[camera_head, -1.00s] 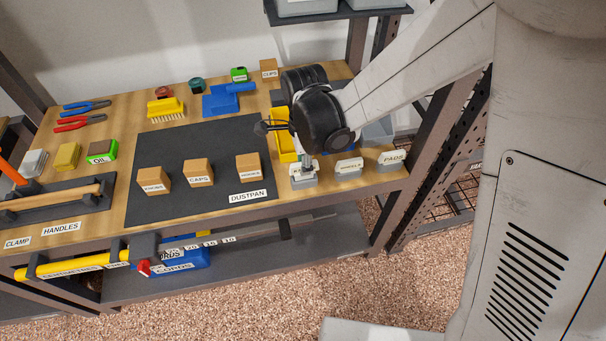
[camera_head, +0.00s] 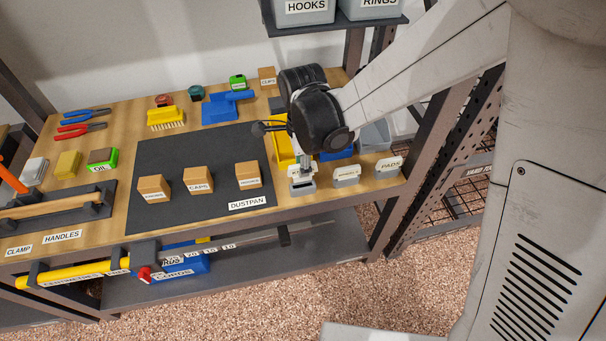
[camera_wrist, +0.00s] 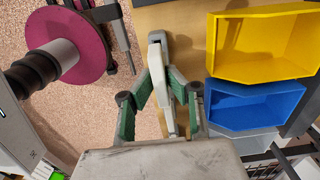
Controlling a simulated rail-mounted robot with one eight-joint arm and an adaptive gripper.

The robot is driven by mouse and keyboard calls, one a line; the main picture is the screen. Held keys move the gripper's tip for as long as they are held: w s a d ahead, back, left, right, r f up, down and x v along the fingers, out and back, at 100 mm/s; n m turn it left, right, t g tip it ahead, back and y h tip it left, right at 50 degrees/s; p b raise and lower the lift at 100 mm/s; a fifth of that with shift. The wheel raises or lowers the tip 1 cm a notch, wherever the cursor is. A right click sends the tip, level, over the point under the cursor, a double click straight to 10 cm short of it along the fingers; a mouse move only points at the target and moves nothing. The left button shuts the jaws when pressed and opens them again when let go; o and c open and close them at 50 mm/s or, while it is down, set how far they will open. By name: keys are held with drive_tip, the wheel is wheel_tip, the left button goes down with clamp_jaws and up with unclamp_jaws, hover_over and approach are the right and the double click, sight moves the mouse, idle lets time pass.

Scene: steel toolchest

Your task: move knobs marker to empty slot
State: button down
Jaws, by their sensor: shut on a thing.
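The knobs marker (camera_head: 296,172), a small white plate whose lettering is mostly hidden, is at the front right of the bench. My gripper (camera_head: 304,162) reaches down on it from above, its tips partly hidden by the wrist. In the wrist view, my gripper (camera_wrist: 164,88) has its green-padded fingers closed around the pale plate of the marker (camera_wrist: 156,55). A grey holder (camera_head: 302,188) is directly under the plate; I cannot tell whether they touch. I cannot make out an empty slot.
Markers reading WHEELS (camera_head: 347,174) and PADS (camera_head: 389,164) stand to the right. Behind are a yellow bin (camera_head: 282,150), a blue bin (camera_head: 340,154) and a grey bin (camera_head: 376,135). A dark mat (camera_head: 215,150) with three labelled wooden blocks lies to the left.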

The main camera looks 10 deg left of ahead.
sight(303, 181)
drive_tip(key=shift+f+b, duration=2.15)
drive_tip(key=shift+f, duration=0.4)
idle(0.4)
drive_tip(key=c, duration=1.7)
unclamp_jaws()
drive_tip(key=shift+o, duration=0.2)
drive_tip(key=shift+r, duration=0.15)
drive_tip(key=shift+r+p, duration=2.8)
drive_tip(key=shift+r, duration=1.65)
